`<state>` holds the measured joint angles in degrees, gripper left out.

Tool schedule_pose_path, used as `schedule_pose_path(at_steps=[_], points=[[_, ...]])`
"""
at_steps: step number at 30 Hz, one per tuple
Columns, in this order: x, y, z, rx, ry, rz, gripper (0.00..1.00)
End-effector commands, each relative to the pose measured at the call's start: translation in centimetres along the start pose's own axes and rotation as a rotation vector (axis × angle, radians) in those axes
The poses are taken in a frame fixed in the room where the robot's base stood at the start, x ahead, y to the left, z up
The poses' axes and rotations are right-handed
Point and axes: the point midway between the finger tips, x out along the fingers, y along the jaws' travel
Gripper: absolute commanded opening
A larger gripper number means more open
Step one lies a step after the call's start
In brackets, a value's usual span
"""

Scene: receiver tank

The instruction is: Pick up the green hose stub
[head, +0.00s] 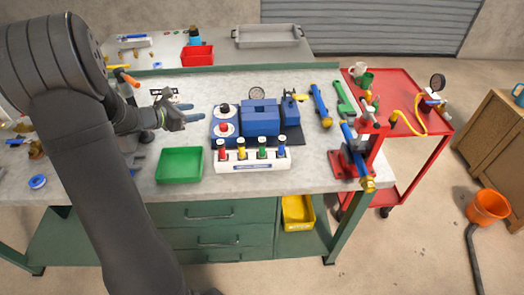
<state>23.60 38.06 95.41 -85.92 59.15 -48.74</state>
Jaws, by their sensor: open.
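The green hose stub (262,151) stands upright in a white rack (252,165) at the front of the workbench, third from the left in a row of coloured stubs. A red stub (222,151) stands at the rack's left end. My gripper (197,111) is open and empty above the bench, left of and behind the rack. Its fingers point right, towards the blue machine and apart from the stub. The lower end of the green stub is hidden in the rack.
A blue machine (260,121) stands right behind the rack. A green tray (180,165) lies left of the rack. A blue and red vise-like fixture (354,157) stands to the right. A red cart (411,146) is beside the bench.

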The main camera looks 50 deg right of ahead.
Motion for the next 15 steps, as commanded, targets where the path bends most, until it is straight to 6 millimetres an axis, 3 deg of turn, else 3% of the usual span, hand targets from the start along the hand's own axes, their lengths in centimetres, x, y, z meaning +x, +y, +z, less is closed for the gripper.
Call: schedule_pose_path(at_steps=[7, 12, 15], points=[[4.6, -8.9, 5.4, 0.682, 0.068, -0.38, 0.48], [5.8, -15.3, 8.2, 1.26, 0.073, -0.713, 0.48], [5.8, -18.2, 9.6, 1.584, 0.057, -0.913, 0.48]])
